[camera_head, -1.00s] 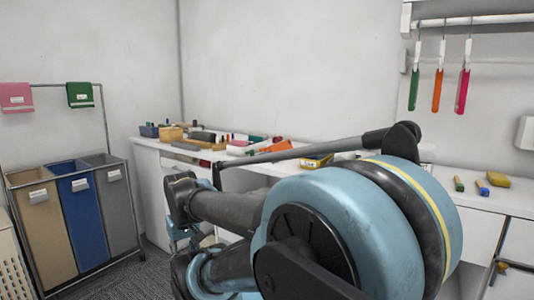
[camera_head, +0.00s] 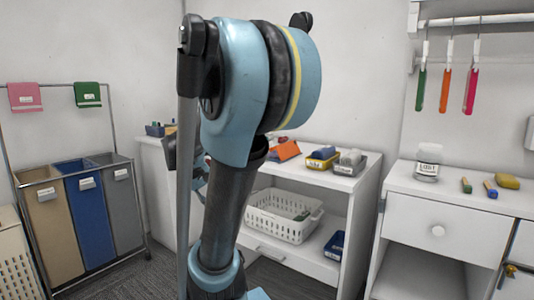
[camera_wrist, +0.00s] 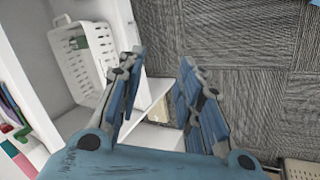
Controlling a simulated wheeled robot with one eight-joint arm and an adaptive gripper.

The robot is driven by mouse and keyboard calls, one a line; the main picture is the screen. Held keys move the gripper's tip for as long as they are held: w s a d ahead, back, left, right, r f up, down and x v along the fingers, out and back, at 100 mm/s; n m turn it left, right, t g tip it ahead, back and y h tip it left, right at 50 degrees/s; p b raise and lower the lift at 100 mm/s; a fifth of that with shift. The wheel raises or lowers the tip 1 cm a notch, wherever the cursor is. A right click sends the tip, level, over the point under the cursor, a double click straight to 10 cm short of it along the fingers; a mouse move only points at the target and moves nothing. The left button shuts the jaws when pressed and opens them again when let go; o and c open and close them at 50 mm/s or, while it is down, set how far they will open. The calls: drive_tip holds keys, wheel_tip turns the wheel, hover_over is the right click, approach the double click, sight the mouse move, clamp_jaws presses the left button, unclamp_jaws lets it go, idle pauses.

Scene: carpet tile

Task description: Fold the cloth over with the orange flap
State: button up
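An orange piece (camera_head: 285,150), which looks like the orange flap, lies on the white worktop behind my arm in the head view. It is small there and partly covered by my arm, so I cannot tell its folds or a separate cloth around it. My gripper (camera_wrist: 160,62) shows in the wrist view with its two blue-padded fingers apart and nothing between them. It points down past the shelf unit toward the carpet, away from the orange piece.
A white basket (camera_head: 284,214) stands on the shelf below the worktop, also in the wrist view (camera_wrist: 82,62). Yellow (camera_head: 322,158) and grey (camera_head: 350,162) bins sit right of the orange piece. Bins stand under a rack with pink (camera_head: 25,96) and green (camera_head: 87,94) cloths.

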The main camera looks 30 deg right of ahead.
drive_tip(key=w+d+r+m+g+h, duration=0.2)
drive_tip(key=w+d+r+h, duration=0.15)
drive_tip(key=w+d, duration=0.4)
drive_tip(key=w+d+r+m+g+h, duration=0.1)
drive_tip(key=w+d+r+g+h, duration=0.3)
drive_tip(key=w, duration=0.7)
drive_tip(key=w+d+r+m+g+h, duration=0.1)
drive_tip(key=w+d+r+m+h, duration=0.15)
drive_tip(key=w+d, duration=0.6)
drive_tip(key=shift+n+h, duration=0.3)
drive_tip(key=shift+n, duration=0.05)
drive_tip(key=x, duration=1.6)
drive_tip(key=shift+w+d+r, duration=0.1)
drive_tip(key=shift+w+d, duration=0.1)
clamp_jaws()
